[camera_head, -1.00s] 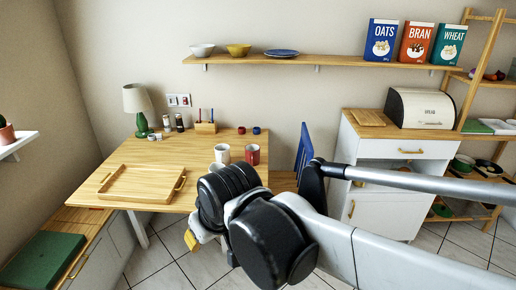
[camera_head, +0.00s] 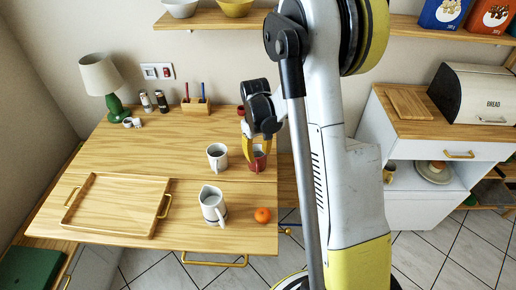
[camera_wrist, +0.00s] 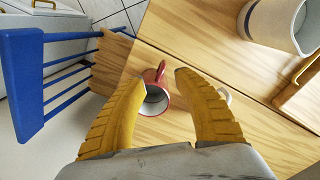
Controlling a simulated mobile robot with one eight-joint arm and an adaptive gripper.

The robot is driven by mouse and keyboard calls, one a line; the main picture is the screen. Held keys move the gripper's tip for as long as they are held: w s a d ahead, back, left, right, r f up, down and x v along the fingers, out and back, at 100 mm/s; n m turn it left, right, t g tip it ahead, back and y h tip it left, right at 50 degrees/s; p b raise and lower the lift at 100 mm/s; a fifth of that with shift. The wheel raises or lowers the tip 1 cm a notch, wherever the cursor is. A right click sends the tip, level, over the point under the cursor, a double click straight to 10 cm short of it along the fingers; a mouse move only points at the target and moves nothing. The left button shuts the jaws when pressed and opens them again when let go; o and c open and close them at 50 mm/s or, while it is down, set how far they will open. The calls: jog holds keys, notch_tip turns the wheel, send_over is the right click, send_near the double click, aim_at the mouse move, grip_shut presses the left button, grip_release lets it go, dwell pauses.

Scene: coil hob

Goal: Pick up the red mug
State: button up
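The red mug (camera_head: 259,164) stands upright on the wooden table, near its right edge. My gripper (camera_head: 258,147) points down over it, with yellow fingers at both sides of its top. In the wrist view the mug (camera_wrist: 152,77) shows from above between the tips of my open gripper (camera_wrist: 159,80), its handle pointing to the top of the picture. The fingers stand apart; I cannot tell whether either touches the mug. The right finger hides part of a white mug (camera_wrist: 226,95), which stands left of the red mug in the head view (camera_head: 217,160).
A white pitcher (camera_head: 211,207) and an orange fruit (camera_head: 263,215) are nearer the table's front. A wooden tray (camera_head: 153,208) lies at left. A lamp (camera_head: 103,80) and pen holder (camera_head: 195,106) stand behind. A blue chair (camera_wrist: 22,80) is beside the table.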

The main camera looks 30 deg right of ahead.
aim_at(257, 162)
jog(key=f+b, duration=0.1)
jog(key=f, duration=0.4)
jog(key=shift+s+a+f+b, duration=0.1)
jog(key=shift+s+b, duration=0.1)
jog(key=shift+b, duration=0.2)
notch_tip(257, 162, down, 5)
jog(key=b, duration=0.2)
jog(key=shift+w+b, duration=0.15)
jog(key=shift+b, duration=0.15)
grip_shut()
